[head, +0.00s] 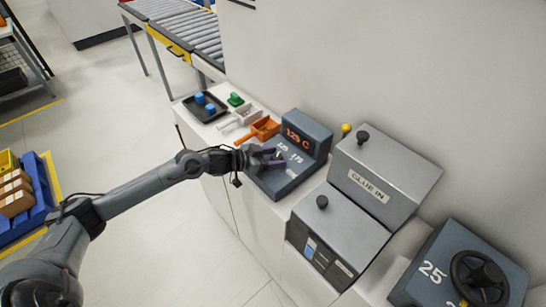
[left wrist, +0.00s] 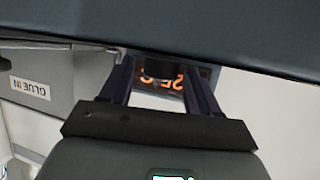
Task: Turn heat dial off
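The heat control is a dark blue-grey box (head: 318,133) with white scale numbers on its sloped face and a lit orange temperature readout (head: 297,136) ending in C. My left gripper (head: 273,157) is at the left of that sloped face, its two fingers apart. In the left wrist view, a dark round knob, which looks like the heat dial (left wrist: 158,70), sits between the fingers of the left gripper (left wrist: 160,78). The orange readout shows behind it, upside down. The dial is hidden in the head view. I cannot tell whether the fingers touch it. My right gripper is out of view.
A grey GLUE IN box (head: 385,170) with black knobs stands right of the heat control. A dark box with a black handwheel (head: 479,275) is at bottom right. Orange (head: 264,128) and white scoops and a black tray (head: 205,107) with blue blocks lie to the left.

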